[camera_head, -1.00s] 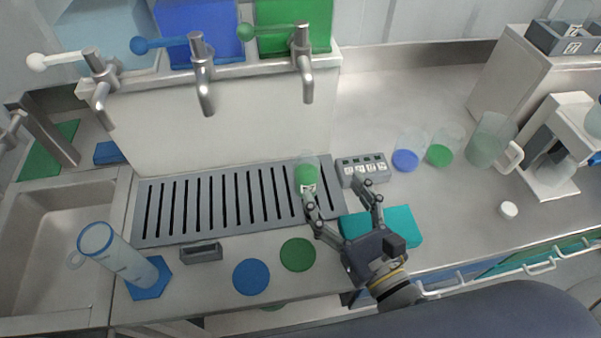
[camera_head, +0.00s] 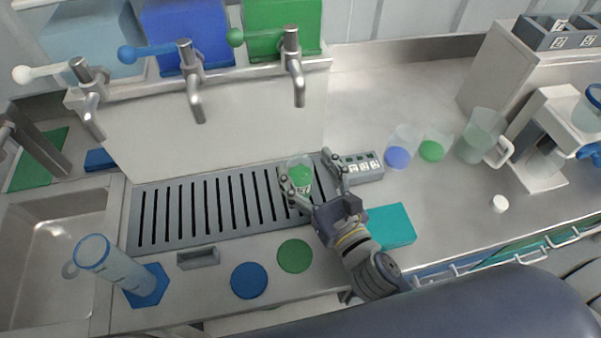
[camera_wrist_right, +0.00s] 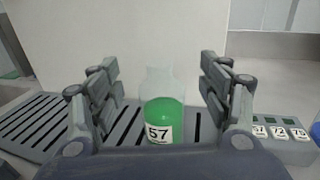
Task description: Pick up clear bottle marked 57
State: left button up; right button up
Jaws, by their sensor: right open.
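The clear bottle marked 57 (camera_wrist_right: 163,108) holds green liquid and stands upright on the slotted drain grate (camera_head: 160,215). Its label shows plainly in the right wrist view. In the head view the bottle (camera_head: 300,172) is at the grate's right end, partly covered by my right gripper. My right gripper (camera_head: 313,182) is open, with its fingers on either side of the bottle; in the right wrist view (camera_wrist_right: 163,95) gaps show between each finger and the glass. My left gripper is not in the head view.
A grey numbered rack (camera_head: 362,168) stands close right of the bottle. Taps, including one with a green handle (camera_head: 294,65), hang above the grate. Clear vessels with blue (camera_head: 398,156) and green (camera_head: 431,150) contents stand further right. A teal mat (camera_head: 392,226) lies in front.

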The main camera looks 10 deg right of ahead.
aim_at(304, 164)
jog(key=p+x, duration=0.1)
jog(key=x, duration=0.2)
jog(key=shift+w+a+f, duration=0.1)
jog(key=shift+w+a, duration=0.05)
jog(key=shift+w, duration=0.25)
jog(key=shift+s, duration=0.1)
jog(key=shift+c, duration=1.4)
jog(key=c, duration=1.3)
jog(key=shift+c, duration=0.5)
